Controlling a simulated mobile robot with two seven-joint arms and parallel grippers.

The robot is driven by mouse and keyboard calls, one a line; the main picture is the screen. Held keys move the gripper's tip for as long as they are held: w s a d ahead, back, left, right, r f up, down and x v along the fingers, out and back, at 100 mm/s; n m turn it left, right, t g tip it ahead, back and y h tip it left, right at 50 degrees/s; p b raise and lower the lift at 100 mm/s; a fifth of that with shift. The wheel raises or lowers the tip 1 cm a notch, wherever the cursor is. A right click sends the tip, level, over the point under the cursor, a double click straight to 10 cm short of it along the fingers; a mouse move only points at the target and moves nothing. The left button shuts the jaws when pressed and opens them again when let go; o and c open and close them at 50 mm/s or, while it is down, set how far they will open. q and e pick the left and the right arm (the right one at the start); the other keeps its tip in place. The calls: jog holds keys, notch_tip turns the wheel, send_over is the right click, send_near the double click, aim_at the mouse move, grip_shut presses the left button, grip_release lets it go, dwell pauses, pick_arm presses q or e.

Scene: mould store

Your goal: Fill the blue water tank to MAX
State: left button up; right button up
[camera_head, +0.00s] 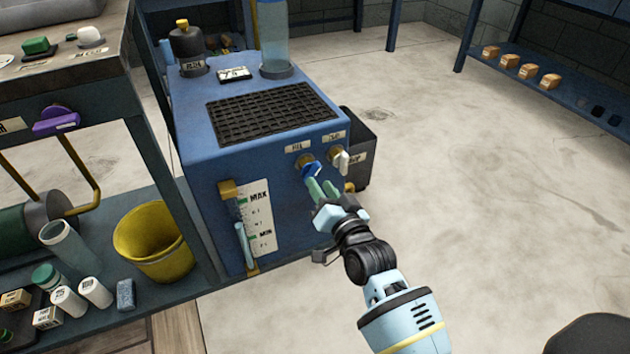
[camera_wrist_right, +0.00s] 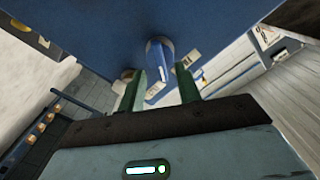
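The blue water tank (camera_head: 205,165) stands at centre with a black grate on top. Its front has a sight gauge (camera_head: 258,222) marked MAX and MIN; a light blue column beside it ends near the MIN mark, well below MAX. A blue-handled valve (camera_head: 311,168) sits under a label that seems to read FILL; a white-handled valve (camera_head: 341,160) is to its right. My right gripper (camera_head: 322,188) is at the blue valve. In the right wrist view its green fingers (camera_wrist_right: 165,92) are apart, with the blue handle (camera_wrist_right: 158,85) between them. My left gripper is out of view.
A yellow bucket (camera_head: 155,245), bottles and small boxes stand on the low shelf at left. A dark bin (camera_head: 360,135) is at the tank's right side. A blue shelf (camera_head: 560,100) with wooden blocks is at far right.

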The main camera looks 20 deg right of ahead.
aim_at(312, 173)
jog(key=shift+w+b, duration=0.55)
jog(key=shift+w, duration=1.3)
jog(key=shift+c, duration=0.2)
grip_shut()
